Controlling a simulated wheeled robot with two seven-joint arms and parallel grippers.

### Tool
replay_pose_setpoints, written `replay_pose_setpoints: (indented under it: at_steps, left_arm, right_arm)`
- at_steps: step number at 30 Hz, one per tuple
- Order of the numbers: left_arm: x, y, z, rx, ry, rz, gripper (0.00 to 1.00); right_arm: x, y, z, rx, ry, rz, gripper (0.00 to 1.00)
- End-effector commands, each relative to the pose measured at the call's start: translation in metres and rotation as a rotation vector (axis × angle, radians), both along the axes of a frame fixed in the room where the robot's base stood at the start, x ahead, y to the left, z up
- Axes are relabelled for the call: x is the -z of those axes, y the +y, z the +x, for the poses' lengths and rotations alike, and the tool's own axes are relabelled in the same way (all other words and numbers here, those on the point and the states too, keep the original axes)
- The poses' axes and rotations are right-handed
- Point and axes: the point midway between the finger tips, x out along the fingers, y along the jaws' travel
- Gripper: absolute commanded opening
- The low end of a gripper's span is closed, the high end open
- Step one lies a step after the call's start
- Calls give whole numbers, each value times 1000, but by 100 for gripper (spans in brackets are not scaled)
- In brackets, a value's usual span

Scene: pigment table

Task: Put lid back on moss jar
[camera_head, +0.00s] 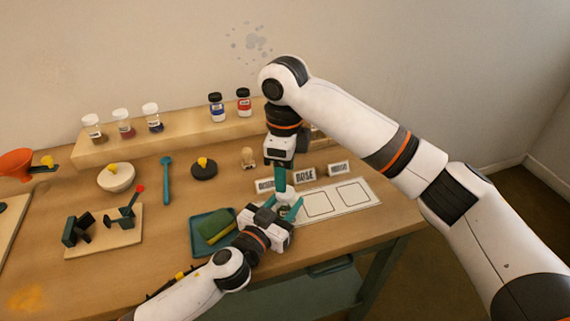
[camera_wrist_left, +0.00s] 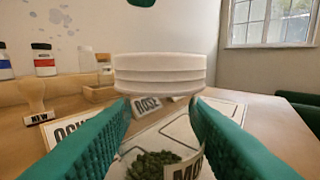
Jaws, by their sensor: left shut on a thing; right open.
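The moss jar is clear glass, with dark green moss (camera_wrist_left: 155,164) low inside and a partly cut-off label (camera_wrist_left: 187,172) in the left wrist view. Its white ridged lid (camera_wrist_left: 160,74) is at the top of the jar, level; I cannot tell whether it is fully seated. My left gripper (camera_head: 286,211) is shut on the jar, its teal fingers (camera_wrist_left: 160,104) on either side below the lid. My right gripper (camera_head: 281,183) is open, pointing down just above; a teal tip (camera_wrist_left: 141,3) shows over the lid. The arms mostly hide the jar in the head view.
A white card with outlined squares (camera_head: 353,195) lies right of the grippers. Name cards (camera_head: 305,176) stand behind. Several jars (camera_head: 216,107) stand on the raised shelf (camera_head: 185,136).

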Motion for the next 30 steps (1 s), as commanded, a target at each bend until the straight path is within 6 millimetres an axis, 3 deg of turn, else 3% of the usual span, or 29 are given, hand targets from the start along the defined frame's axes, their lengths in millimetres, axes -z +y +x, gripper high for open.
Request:
replay_pose_setpoints:
  at_steps: [5,30]
  left_arm:
    - [0,0,0,0,0,0,0]
    - [0,0,0,0,0,0,0]
  right_arm:
    - [-2,0,0,-284,-3,0,54]
    - [-15,1,0,-2376,1,-5,54]
